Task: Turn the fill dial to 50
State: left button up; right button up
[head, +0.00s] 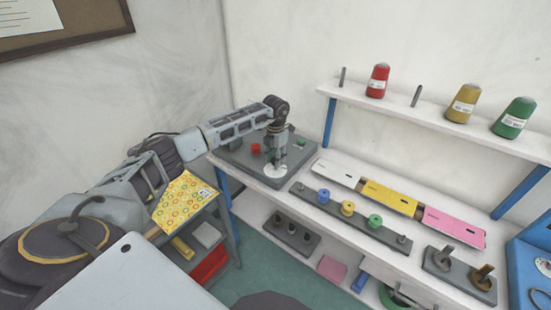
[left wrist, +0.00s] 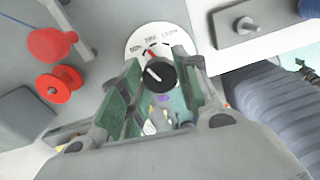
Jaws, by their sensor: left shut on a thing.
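The fill dial has a round white face (head: 273,171) on the grey machine panel at the back left of the bench. In the left wrist view the dial face (left wrist: 150,37) carries printed percent marks, too blurred to read surely, and a short red mark. Its black knob (left wrist: 161,77) has a white pointer line slanting up-left. My left gripper (head: 276,158) points down over the dial, and its green-padded fingers (left wrist: 158,72) are shut on the knob, one on each side. In the head view the gripper hides the knob. My right gripper is not in view.
A rack with several bobbins (head: 347,208) and white, yellow and pink cards (head: 455,226) lie to the right. Thread cones (head: 377,80) stand on the shelf above. A side cart with a patterned yellow sheet (head: 184,203) stands left.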

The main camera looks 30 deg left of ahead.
pick_arm(q)
jog(key=shift+r+n, duration=0.1)
jog(key=shift+n, duration=1.6)
jog(key=shift+w, duration=0.1)
jog(key=o, duration=1.1)
jog(key=shift+c, duration=0.2)
notch_tip(320, 180, up, 12)
